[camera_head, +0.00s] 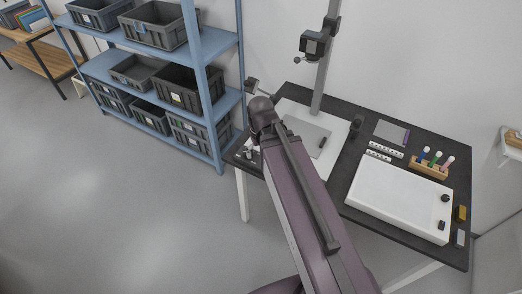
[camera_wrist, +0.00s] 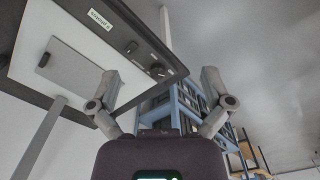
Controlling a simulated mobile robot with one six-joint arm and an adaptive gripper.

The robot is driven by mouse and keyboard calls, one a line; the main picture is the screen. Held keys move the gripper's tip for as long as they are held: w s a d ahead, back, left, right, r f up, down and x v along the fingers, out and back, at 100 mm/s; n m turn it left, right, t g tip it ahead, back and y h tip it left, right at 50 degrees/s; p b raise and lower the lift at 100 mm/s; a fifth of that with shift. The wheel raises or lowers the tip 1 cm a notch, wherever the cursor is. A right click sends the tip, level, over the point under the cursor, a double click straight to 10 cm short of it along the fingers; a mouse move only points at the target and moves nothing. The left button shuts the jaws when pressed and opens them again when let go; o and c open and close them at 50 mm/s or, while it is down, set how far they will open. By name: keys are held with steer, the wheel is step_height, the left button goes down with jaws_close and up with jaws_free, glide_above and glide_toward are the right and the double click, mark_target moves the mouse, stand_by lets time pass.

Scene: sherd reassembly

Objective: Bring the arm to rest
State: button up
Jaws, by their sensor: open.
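My gripper (camera_wrist: 161,84) shows in the wrist view with its two fingers spread wide apart. Nothing is between them. My arm (camera_head: 305,200) reaches up from the bottom of the head view and bends at a dark joint near the left end of the dark table (camera_head: 402,234). In the head view I cannot clearly make out the gripper past that joint. In the wrist view the white board of a stand (camera_wrist: 75,38), with a grey plate and a label, fills the upper left, tilted in the picture and beyond the left finger.
The stand's column (camera_head: 323,75) rises behind my arm. A white slab (camera_head: 395,200), a wooden rack with coloured markers (camera_head: 430,167) and small blocks are on the table's right. A blue shelf (camera_head: 222,130) with grey crates stands left. Grey floor (camera_head: 110,210) is clear at lower left.

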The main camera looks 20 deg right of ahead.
steer(key=shift+s+r, duration=0.1)
steer(key=shift+s, duration=0.1)
stand_by(0.3)
steer(key=shift+s+m, duration=0.45)
steer(key=shift+m, duration=0.15)
steer(key=shift+c, duration=0.2)
stand_by(0.8)
